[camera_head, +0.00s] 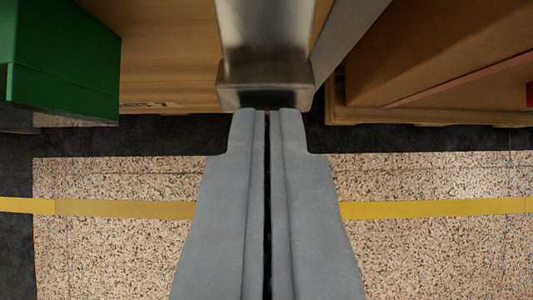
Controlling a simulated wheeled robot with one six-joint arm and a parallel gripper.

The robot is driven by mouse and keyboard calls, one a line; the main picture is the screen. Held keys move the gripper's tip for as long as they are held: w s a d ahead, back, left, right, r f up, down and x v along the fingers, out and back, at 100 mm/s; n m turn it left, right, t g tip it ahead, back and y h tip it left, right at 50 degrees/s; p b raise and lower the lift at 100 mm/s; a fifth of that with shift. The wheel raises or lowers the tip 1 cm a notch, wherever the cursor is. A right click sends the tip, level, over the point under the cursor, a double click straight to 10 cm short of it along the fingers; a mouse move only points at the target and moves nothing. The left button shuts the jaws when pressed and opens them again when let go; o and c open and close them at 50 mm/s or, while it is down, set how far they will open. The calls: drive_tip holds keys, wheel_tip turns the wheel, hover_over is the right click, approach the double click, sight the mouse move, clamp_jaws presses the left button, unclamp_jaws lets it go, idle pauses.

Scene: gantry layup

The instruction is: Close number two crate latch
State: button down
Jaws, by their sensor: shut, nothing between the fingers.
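My gripper (268,114) is shut, its two grey fingers side by side with only a thin dark line between them. Its tips meet the lower end of a brushed metal piece (265,50) in the picture; I cannot tell whether they touch it. The metal piece widens into a block at its lower end and may be the latch. It stands in front of a brown wooden crate (170,55) with a partly cut-off dark marking (150,104) near its lower edge. I cannot read a crate number two.
A green box (60,60) is at the upper left. Another brown crate (440,55) with a reddish strip (460,80) is at the upper right. Below lies speckled floor (110,255) with a yellow line (430,209) and dark bands. The floor is clear on both sides.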

drive_tip(key=shift+w+f, duration=0.1)
drive_tip(key=shift+f, duration=0.05)
drive_tip(key=shift+x, duration=2.2)
